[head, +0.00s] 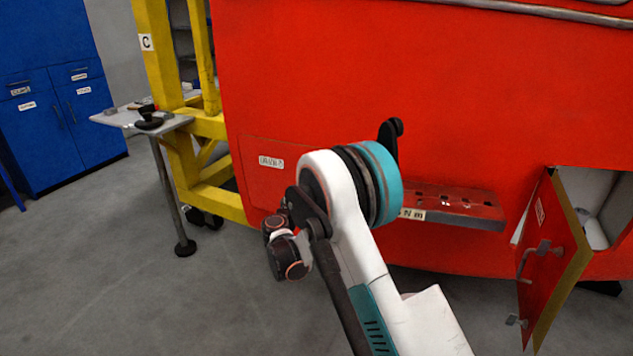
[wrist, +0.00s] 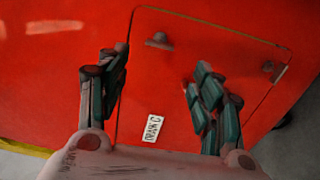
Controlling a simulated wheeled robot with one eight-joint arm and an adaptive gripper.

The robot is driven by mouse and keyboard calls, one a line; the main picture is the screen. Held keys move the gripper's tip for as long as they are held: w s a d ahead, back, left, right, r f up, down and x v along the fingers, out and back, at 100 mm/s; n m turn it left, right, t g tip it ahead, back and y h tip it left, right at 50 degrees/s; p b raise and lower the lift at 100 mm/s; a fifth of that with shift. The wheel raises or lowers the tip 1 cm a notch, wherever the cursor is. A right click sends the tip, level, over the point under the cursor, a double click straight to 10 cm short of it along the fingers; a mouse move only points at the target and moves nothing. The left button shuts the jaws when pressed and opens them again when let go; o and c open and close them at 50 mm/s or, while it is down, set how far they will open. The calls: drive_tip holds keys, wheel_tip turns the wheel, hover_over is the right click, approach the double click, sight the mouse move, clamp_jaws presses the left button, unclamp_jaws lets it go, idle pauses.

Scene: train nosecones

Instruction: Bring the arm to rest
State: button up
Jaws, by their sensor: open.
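My gripper (wrist: 161,62) is open and empty in the wrist view, its two dark-and-teal fingers wide apart. It faces a flat red panel (wrist: 165,85) with a thin outline, a white label (wrist: 153,128) and small dark fittings near its top corners. The fingers overlap the panel in the picture; I cannot tell the gap. In the head view my arm (head: 345,200) is bent in front of the red nosecone (head: 400,70), and I cannot make out the fingers there.
A red step (head: 455,205) juts from the nosecone. A red hatch door (head: 550,255) hangs open at the right, sticking out. A yellow frame (head: 160,50), a small grey table (head: 115,119) and blue cabinets (head: 55,125) stand left. The grey floor (head: 110,270) at front left is clear.

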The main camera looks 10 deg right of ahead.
drive_tip(key=shift+s+a, duration=0.1)
drive_tip(key=shift+s, duration=0.05)
drive_tip(key=shift+r, duration=0.1)
drive_tip(key=s+d+r+m+g+y, duration=0.1)
drive_tip(key=s+d+r+m+g, duration=0.1)
drive_tip(key=s+d+r, duration=0.3)
drive_tip(key=s+d+r+m+g+y, duration=0.15)
drive_tip(key=s+r, duration=0.25)
drive_tip(key=s, duration=0.4)
drive_tip(key=s+d+r+m+g+y, duration=0.1)
drive_tip(key=s+d+r+m+g, duration=0.1)
drive_tip(key=s+d+r+m, duration=0.25)
drive_tip(key=s+a+f+m+g+y, duration=0.1)
drive_tip(key=s+a+f+m+y, duration=0.1)
drive_tip(key=s, duration=1.4)
drive_tip(key=s+a+f+m+g+y, duration=0.1)
drive_tip(key=s+y, duration=0.3)
drive_tip(key=s, duration=1.3)
drive_tip(key=shift+s+a+f+m, duration=0.15)
drive_tip(key=shift+a+f+m, duration=0.25)
drive_tip(key=shift+a+f, duration=0.3)
drive_tip(key=shift+r+g, duration=0.1)
drive_tip(key=shift+g, duration=0.15)
